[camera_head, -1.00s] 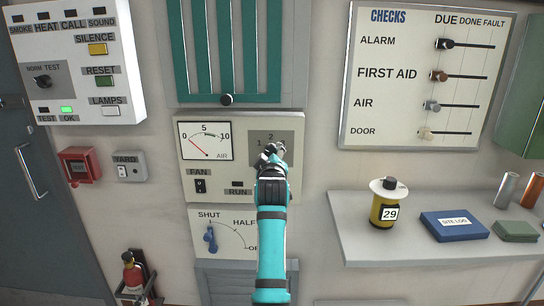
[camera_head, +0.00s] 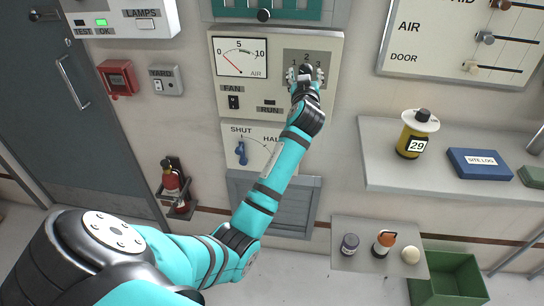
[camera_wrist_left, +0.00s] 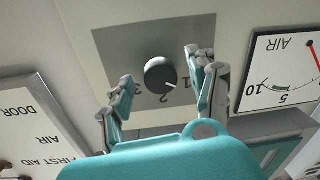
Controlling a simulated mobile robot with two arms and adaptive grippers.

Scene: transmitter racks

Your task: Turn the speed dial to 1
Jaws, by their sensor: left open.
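The speed dial (camera_wrist_left: 160,75) is a round dark knob on a grey plate (camera_wrist_left: 110,40), upside down in the left wrist view. Its white mark points to the lower right, between 1 and 2 and nearer 1. My left gripper (camera_wrist_left: 158,67) is open, one finger on each side of the dial, with gaps showing; I see no contact. In the head view my left gripper (camera_head: 305,76) is in front of the grey plate (camera_head: 318,57) and hides most of the dial. The labels 1, 2 and 3 show around it. My right gripper is not in view.
The air gauge (camera_head: 241,57) is left of the dial, with the fan switch (camera_head: 234,102) below it. The blue shut/half lever (camera_head: 241,153) is lower on the wall. A shelf (camera_head: 385,165) at the right holds a yellow canister (camera_head: 415,135) and a blue log book (camera_head: 480,163).

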